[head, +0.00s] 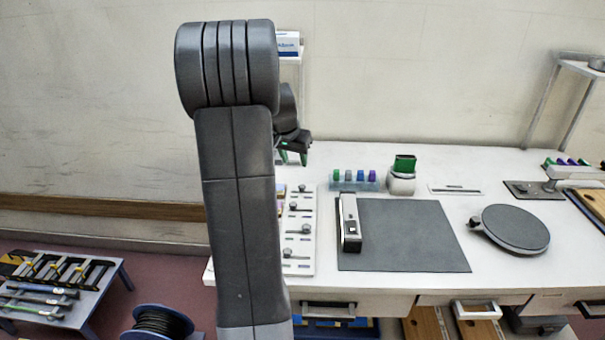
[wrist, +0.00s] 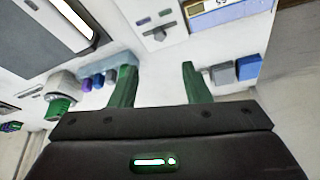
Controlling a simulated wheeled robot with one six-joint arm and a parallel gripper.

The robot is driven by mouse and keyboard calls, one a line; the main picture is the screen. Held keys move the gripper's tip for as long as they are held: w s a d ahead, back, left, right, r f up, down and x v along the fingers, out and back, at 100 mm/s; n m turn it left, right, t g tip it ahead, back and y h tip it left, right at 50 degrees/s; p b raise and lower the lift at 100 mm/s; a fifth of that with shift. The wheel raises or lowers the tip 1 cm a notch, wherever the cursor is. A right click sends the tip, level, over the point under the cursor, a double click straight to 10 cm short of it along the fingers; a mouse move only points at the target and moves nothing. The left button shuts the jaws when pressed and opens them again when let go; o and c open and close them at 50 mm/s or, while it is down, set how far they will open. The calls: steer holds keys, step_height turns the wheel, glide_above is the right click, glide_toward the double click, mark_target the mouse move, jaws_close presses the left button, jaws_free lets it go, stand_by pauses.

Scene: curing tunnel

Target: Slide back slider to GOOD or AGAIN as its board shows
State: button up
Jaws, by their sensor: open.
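The white slider panel (head: 302,262) stands at the left of the bench, its left part hidden behind my arm. It carries several grey knobs on slots, and the back knob (head: 301,188) is the farthest one. In the wrist view a knob (wrist: 159,34) on the panel shows near the top, seemingly the back one. Beside it is a board (wrist: 222,12) with blue and yellow parts; I cannot read its marking. My gripper (wrist: 158,78) has two green fingers spread apart with nothing between them. In the head view my gripper (head: 293,158) hangs above the panel's back end.
A blue rack with coloured pieces (head: 355,185) and a white device with a green top (head: 402,180) stand right of the panel. A dark mat (head: 405,235) bears a white-and-black tool (head: 349,222). Grey and blue blocks (wrist: 248,67) sit near the right finger.

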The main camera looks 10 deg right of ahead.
mark_target(301, 187)
steer(key=p+x, duration=0.1)
steer(key=x, duration=1.2)
steer(key=shift+d+f, duration=0.1)
steer(key=shift+f, duration=0.1)
steer(key=shift+c, duration=0.4)
